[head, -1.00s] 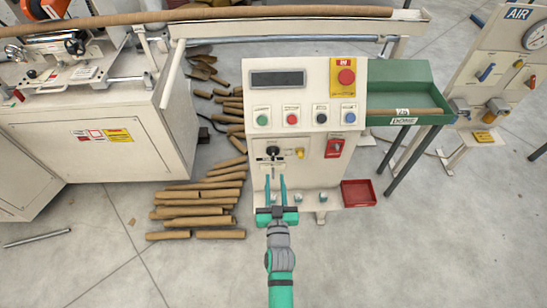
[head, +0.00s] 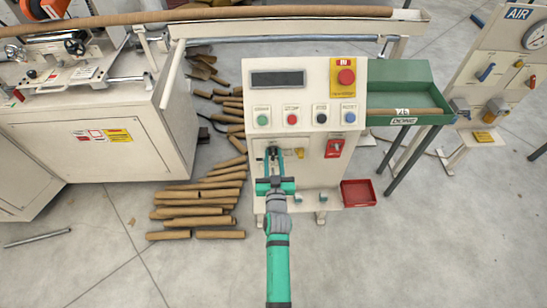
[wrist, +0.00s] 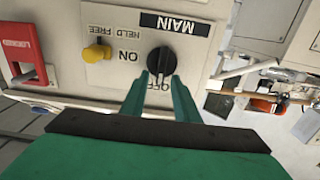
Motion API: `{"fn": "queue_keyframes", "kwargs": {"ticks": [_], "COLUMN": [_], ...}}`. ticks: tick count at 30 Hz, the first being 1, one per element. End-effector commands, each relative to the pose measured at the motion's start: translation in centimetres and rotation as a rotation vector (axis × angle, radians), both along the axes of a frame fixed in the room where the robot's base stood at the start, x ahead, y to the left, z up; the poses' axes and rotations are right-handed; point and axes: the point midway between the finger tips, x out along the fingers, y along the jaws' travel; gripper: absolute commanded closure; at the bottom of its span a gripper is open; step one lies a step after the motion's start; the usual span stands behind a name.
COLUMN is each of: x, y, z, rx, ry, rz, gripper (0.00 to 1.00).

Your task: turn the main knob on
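The main knob (wrist: 160,60) is black and round, on a cream panel under a MAIN label (wrist: 170,23), which appears upside down in the wrist view. Its grip ridge runs up and down in that view, in line with the OFF mark; the ON mark (wrist: 127,56) is to its left. My gripper (wrist: 160,77) is open, its two teal fingers at the knob's lower left and lower right. I cannot tell whether they touch it. In the head view my gripper (head: 274,152) is at the panel and partly hides the knob.
A yellow knob (wrist: 96,53) and a red padlock-like switch (wrist: 26,60) sit beside the main knob. Above are coloured push buttons (head: 292,118) and a red emergency button (head: 346,77). A red tray (head: 358,193) is at lower right. Cardboard tubes (head: 195,212) lie on the floor at left.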

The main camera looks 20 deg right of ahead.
Motion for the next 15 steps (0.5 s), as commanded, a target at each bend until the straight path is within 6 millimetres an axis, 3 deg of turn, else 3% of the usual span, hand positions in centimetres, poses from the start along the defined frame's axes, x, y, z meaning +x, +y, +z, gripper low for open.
{"fn": "queue_keyframes", "kwargs": {"ticks": [5,9,15], "x": [-0.01,-0.02,-0.03], "y": [-0.01,0.0,-0.01], "z": [0.0,0.0,0.0], "rx": [0.0,0.0,0.003], "ry": [0.0,0.0,-0.001], "rz": [0.0,0.0,0.0], "gripper": [0.72,1.0,1.0]}}
